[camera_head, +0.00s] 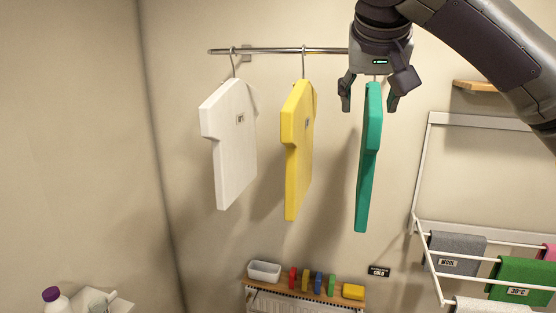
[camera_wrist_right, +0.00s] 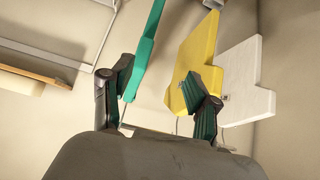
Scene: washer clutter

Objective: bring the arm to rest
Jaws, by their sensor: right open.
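My right gripper (camera_head: 370,95) comes in from the upper right in the head view. It is open, with its fingers apart on both sides of the top of a green shirt-shaped piece (camera_head: 367,165). The green piece hangs below the rail's right end and is seen nearly edge-on. In the right wrist view, my right gripper (camera_wrist_right: 160,85) shows open fingers, with the green piece (camera_wrist_right: 146,45) between them, close to the left finger. The top of its hook is hidden behind the gripper. My left gripper is not in view.
A metal rail (camera_head: 275,50) holds a white shirt piece (camera_head: 230,140) and a yellow one (camera_head: 298,150) to the left. A drying rack (camera_head: 422,180) with several cloths stands lower right. A small shelf (camera_head: 305,290) with coloured items is below. A purple-capped bottle (camera_head: 52,297) is lower left.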

